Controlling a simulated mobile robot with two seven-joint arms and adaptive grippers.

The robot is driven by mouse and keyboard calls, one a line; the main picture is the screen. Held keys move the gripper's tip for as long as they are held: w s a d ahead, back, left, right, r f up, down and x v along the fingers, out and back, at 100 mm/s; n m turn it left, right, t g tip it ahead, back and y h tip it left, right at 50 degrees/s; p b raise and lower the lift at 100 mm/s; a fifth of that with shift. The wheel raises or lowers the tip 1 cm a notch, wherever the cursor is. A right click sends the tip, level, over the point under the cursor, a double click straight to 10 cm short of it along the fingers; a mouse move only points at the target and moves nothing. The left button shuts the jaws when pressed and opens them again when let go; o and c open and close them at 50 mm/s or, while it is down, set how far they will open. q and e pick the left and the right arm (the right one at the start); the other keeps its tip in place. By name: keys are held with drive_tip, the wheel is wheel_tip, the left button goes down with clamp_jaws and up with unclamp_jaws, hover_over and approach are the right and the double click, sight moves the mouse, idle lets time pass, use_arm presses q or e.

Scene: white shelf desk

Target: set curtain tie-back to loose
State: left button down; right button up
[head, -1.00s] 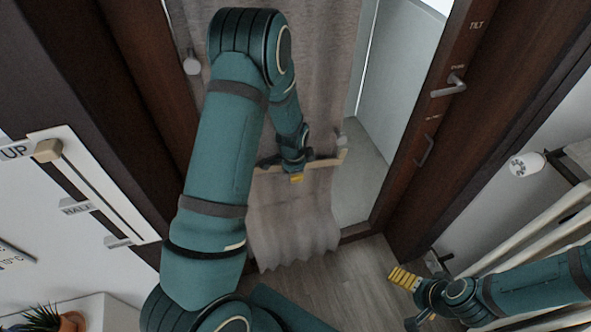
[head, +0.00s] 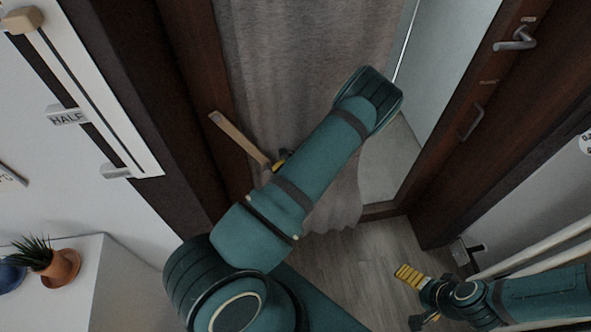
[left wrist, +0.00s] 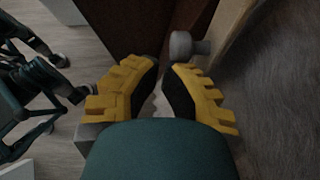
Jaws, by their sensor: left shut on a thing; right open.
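The tie-back is a beige strap (head: 240,140) slanting across the left side of the grey-brown curtain (head: 290,60). Its upper left end lies over the dark wood frame. My left gripper (head: 281,160) is at the strap's lower end, mostly hidden behind my left forearm. In the left wrist view its yellow fingers (left wrist: 163,88) are close together with a narrow gap, shut on the strap, though the held part is hard to see. A grey knob (left wrist: 185,46) stands just beyond the fingertips, beside the beige strap (left wrist: 232,38). My right gripper (head: 414,298) is open and empty, low at the right.
Dark wood frames the opening, with a grey lever handle (head: 515,40) on the right. A white slider panel (head: 90,85) is on the left wall, above a potted plant (head: 58,268). Pale rails run beside my right arm. The wood floor (head: 365,250) is clear.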

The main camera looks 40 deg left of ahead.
use_arm(q)
drive_tip(key=s+a+f+g+y+b, duration=0.2)
drive_tip(key=s+a+f+g, duration=0.1)
drive_tip(key=s+a, duration=0.5)
drive_tip(key=shift+s+f+y+b, duration=0.3)
drive_tip(key=shift+s+f+b, duration=0.05)
drive_tip(key=shift+s, duration=0.25)
use_arm(e)
drive_tip(key=shift+w+f, duration=0.15)
drive_tip(key=shift+f, duration=0.75)
drive_tip(key=shift+w+f, duration=0.1)
drive_tip(key=shift+f, duration=0.75)
use_arm(q)
drive_tip(key=shift+s, duration=0.1)
drive_tip(key=shift+d, duration=0.1)
use_arm(e)
drive_tip(key=shift+f, duration=0.1)
